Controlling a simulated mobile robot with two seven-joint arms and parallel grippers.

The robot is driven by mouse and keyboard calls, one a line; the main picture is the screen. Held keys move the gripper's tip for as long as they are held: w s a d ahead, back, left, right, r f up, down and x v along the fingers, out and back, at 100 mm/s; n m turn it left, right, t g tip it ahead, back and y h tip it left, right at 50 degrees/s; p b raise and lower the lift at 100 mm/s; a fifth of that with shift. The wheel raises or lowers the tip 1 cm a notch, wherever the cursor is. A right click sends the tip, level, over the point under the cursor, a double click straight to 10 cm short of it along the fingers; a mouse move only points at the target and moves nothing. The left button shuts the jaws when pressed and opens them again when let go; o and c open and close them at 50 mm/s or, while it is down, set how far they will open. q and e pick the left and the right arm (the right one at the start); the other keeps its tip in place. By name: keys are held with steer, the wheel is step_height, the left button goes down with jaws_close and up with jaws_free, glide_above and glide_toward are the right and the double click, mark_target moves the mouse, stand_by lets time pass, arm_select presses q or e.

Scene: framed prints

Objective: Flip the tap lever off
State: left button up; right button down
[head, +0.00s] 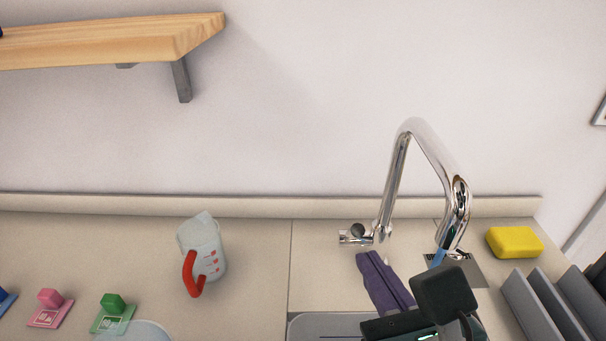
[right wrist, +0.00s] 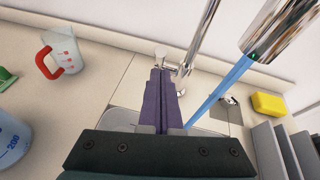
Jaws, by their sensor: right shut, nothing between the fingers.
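The chrome tap (head: 396,170) rises behind the sink and arches over to the right; it also shows in the right wrist view (right wrist: 285,25). Its small lever (head: 355,236) sticks out to the left at the foot of the tap, and it shows just past my fingertips in the right wrist view (right wrist: 162,52). A blue stream of water (right wrist: 226,85) runs from the spout. My right gripper (head: 369,257) has purple fingers, shut and empty, with the tips close in front of the lever. I cannot tell whether they touch it. My left gripper is out of view.
A measuring jug (head: 203,247) with a red handle stands left of the sink (head: 305,325). A yellow sponge (head: 514,242) and a grey rack (head: 545,305) are at the right. Pink (head: 50,307) and green (head: 112,312) pieces lie front left. A wooden shelf (head: 110,40) hangs upper left.

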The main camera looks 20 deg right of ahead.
mark_target(363, 230)
steer(key=shift+w+d+r, duration=0.1)
steer(key=shift+w+r, duration=0.15)
steer(key=shift+w, duration=0.4)
steer(key=shift+w+d+r+p, duration=0.15)
steer(key=shift+w+r+p, duration=0.35)
steer(key=shift+r+p, duration=0.55)
steer(key=shift+f, duration=0.35)
steer(key=shift+w+d, duration=0.1)
